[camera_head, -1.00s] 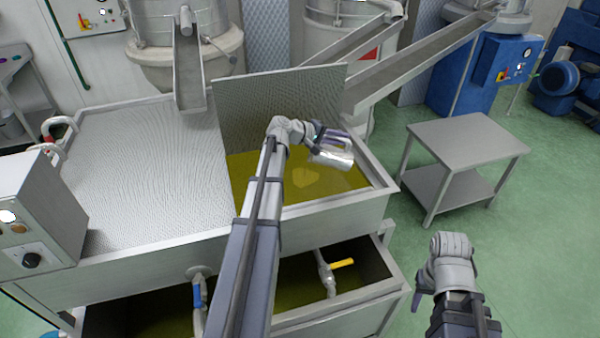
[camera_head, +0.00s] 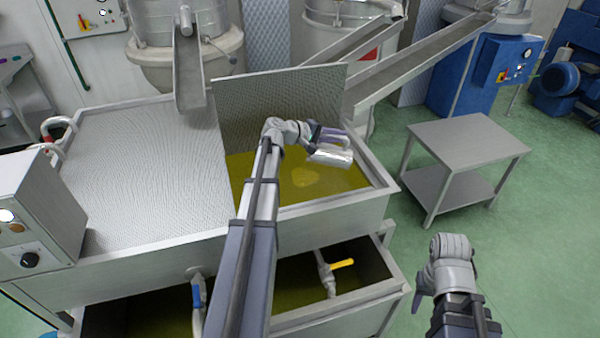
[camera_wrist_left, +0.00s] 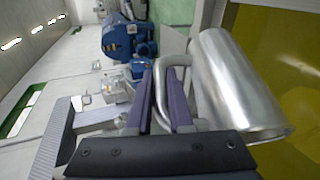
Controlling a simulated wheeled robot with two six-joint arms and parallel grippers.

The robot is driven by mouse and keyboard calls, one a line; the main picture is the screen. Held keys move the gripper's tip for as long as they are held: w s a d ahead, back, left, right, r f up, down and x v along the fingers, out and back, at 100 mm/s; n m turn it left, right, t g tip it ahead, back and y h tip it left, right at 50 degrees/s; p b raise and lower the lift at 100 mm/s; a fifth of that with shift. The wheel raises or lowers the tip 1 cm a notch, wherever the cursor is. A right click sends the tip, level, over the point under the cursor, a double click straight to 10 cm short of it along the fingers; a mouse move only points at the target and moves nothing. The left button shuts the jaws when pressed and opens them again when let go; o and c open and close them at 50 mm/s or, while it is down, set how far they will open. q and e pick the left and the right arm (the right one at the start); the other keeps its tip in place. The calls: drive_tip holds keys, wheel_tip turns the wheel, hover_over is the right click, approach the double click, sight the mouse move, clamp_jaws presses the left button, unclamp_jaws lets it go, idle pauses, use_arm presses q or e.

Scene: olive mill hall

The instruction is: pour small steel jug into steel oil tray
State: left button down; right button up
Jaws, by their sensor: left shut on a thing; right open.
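The small steel jug (camera_head: 330,155) is a shiny cylinder held over the oil in the head view. It lies nearly on its side; I cannot tell which end is its mouth. My left gripper (camera_head: 338,134) is shut on its handle. In the left wrist view my purple fingers (camera_wrist_left: 166,80) grip the handle beside the jug's body (camera_wrist_left: 235,85). The steel oil tray (camera_head: 330,210) holds yellow-green oil below the jug, with a paler patch on its surface. No stream is clearly visible. My right gripper (camera_head: 420,293) is open and away from the tray, its fingers partly hidden.
An upright perforated panel (camera_head: 280,105) stands behind the jug. A flat steel cover (camera_head: 150,165) lies left of the open oil. A lower tank (camera_head: 370,285) has a yellow-handled valve. A bare steel table (camera_head: 465,140) stands right, with open green floor around it.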

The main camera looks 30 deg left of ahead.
use_arm(q)
drive_tip(key=shift+s+a+r+t+h+b, duration=0.25)
drive_tip(key=shift+s+a+b, duration=0.1)
drive_tip(key=shift+a, duration=0.2)
drive_tip(key=shift+s+a+r+t+h+b, duration=0.25)
drive_tip(key=shift+a+b, duration=0.05)
drive_tip(key=shift+a, duration=0.2)
idle(0.4)
drive_tip(key=shift+s+a+r+n+t+h+b, duration=0.3)
drive_tip(key=shift+a+n+t+b, duration=0.15)
drive_tip(key=shift+b, duration=0.2)
